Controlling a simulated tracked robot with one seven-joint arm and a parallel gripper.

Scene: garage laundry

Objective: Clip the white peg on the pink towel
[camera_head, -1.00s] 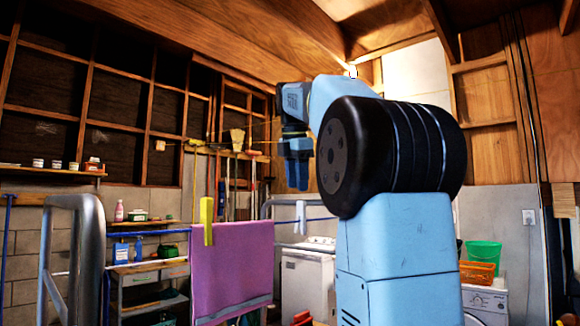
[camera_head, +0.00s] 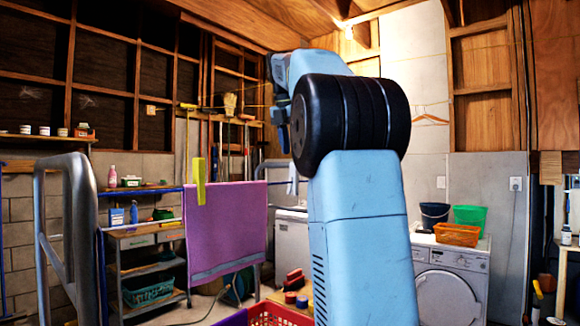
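The pink towel (camera_head: 228,228) hangs on the blue rail, left of my arm. A yellow peg (camera_head: 199,181) stands upright on its top edge. The white peg (camera_head: 291,182) is to the right of the towel, beside my arm and apart from the towel; my arm cuts close to it. My gripper (camera_head: 284,137) points down at the end of my raised arm, above and near the white peg in the picture. The black joint partly hides it, and its finger gap does not show. I see nothing held in it.
A grey metal frame (camera_head: 72,215) stands close at left. Behind are a shelf cart (camera_head: 150,240) and a white appliance (camera_head: 290,240). A red basket (camera_head: 272,316) sits low in front. At right, a washing machine (camera_head: 450,283) carries an orange basket (camera_head: 457,234) and buckets.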

